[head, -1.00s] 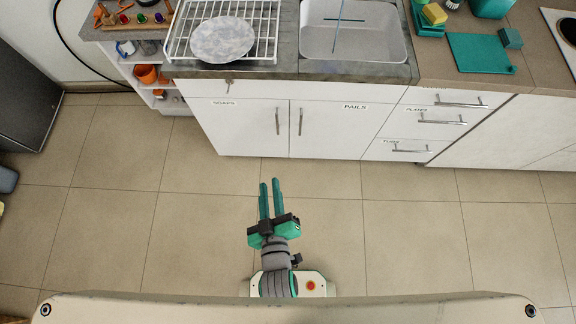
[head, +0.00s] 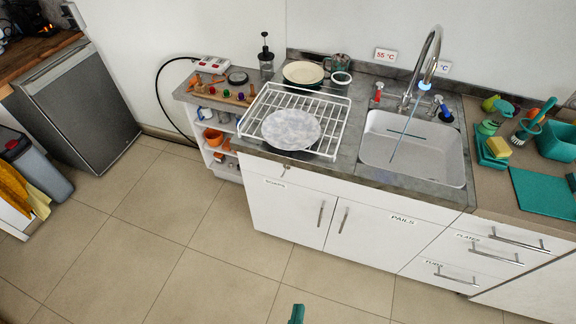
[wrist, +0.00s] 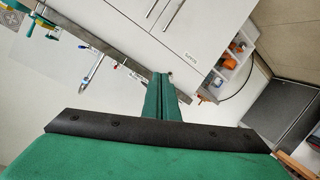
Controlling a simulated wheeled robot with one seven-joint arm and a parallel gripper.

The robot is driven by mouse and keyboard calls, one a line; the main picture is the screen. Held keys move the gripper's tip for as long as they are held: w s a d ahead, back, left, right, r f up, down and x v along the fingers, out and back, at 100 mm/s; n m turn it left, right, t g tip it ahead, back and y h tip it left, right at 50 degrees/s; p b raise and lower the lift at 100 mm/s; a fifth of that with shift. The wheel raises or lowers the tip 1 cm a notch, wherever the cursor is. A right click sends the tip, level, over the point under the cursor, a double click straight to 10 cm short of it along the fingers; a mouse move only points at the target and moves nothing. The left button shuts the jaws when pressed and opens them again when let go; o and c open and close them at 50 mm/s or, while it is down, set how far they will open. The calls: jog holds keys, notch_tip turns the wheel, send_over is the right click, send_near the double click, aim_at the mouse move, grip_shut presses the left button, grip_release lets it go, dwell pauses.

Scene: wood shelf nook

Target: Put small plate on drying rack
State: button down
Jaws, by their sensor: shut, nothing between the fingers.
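The white wire drying rack (head: 335,108) stands on the grey counter left of the sink. A grey-white marbled plate (head: 291,129) lies flat on the front part of the rack. A smaller-looking cream plate (head: 303,72) with a dark edge lies behind the rack, near the wall. My gripper (head: 297,314) barely shows at the bottom edge of the head view, far from both plates. In the wrist view its green fingers (wrist: 160,98) are together and hold nothing. Neither plate can be made out clearly in the wrist view.
The sink (head: 415,150) with its tall faucet is right of the rack. A glass cup (head: 340,62) stands by the cream plate. A black-topped bottle (head: 266,60) is behind the rack's left corner. The floor before the white cabinets is clear.

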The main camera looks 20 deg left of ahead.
jog(key=w+a+f+n, duration=0.1)
jog(key=w+a+n, duration=0.3)
jog(key=w+n, duration=0.35)
jog(key=w+a+n, duration=0.5)
jog(key=w+n, duration=0.2)
jog(key=n, duration=0.2)
jog(key=w+a+r+n+t+h, duration=0.25)
jog(key=w+a+r+n, duration=0.55)
jog(key=w+r+n, duration=0.4)
jog(key=shift+n+y, duration=0.25)
jog(key=shift+n, duration=0.1)
jog(key=w, duration=0.8)
jog(key=w+f, duration=0.1)
jog(key=w, duration=0.3)
jog(key=shift+w+d, duration=0.3)
jog(key=shift+w, duration=0.1)
